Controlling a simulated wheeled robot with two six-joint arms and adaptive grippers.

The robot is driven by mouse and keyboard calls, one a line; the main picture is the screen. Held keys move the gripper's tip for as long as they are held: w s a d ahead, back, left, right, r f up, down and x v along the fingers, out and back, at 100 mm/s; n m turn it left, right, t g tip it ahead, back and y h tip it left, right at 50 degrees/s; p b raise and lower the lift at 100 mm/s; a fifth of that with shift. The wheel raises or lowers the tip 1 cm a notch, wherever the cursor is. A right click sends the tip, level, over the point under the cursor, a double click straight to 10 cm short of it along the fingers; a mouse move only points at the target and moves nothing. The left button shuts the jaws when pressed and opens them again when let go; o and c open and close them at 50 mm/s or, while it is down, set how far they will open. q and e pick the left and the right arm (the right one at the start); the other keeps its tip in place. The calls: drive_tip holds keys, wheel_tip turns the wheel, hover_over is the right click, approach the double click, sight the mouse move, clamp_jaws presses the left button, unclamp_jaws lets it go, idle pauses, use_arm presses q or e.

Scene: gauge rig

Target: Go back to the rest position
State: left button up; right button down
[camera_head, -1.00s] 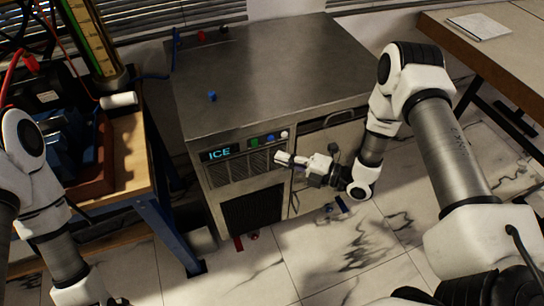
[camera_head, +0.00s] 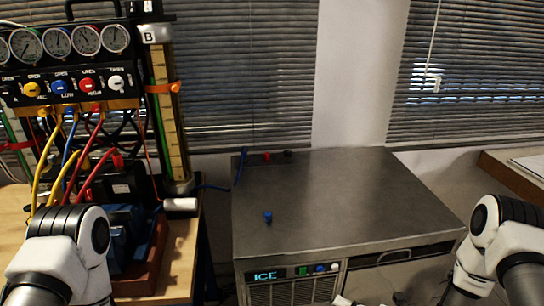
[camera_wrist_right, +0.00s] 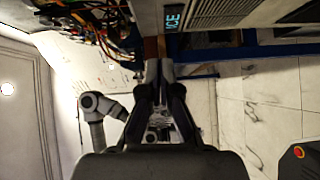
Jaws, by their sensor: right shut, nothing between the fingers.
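My right gripper (camera_wrist_right: 159,70) shows in the right wrist view with its two dark fingers together at the tips and nothing between them. It is near the front of the ICE machine (camera_head: 345,205), whose ICE sign also shows at the top of that view. In the head view only a small white bit of it shows at the bottom edge, below the machine's front panel. My right arm (camera_head: 500,245) is at the right edge and my left arm (camera_head: 65,250) at the lower left. My left gripper is out of the head view.
A gauge panel (camera_head: 62,65) with coloured knobs and hoses stands on a wooden bench (camera_head: 180,262) at the left. Another table (camera_head: 515,175) is at the right.

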drive_tip(key=s+a+f+m+g+h, duration=0.4)
drive_tip(key=s+a+f+m+h, duration=0.25)
drive_tip(key=f+m, duration=0.2)
drive_tip(key=s+d+f+m+g+h, duration=0.2)
drive_tip(key=s+d+m, duration=0.3)
drive_tip(key=s+m, duration=0.3)
drive_tip(key=s+d+f+m+g+h, duration=0.3)
drive_tip(key=s+d+m+g+h, duration=0.2)
drive_tip(key=s+m, duration=0.4)
drive_tip(key=m, duration=0.2)
drive_tip(key=shift+f+m, duration=0.2)
drive_tip(key=shift+m, duration=0.15)
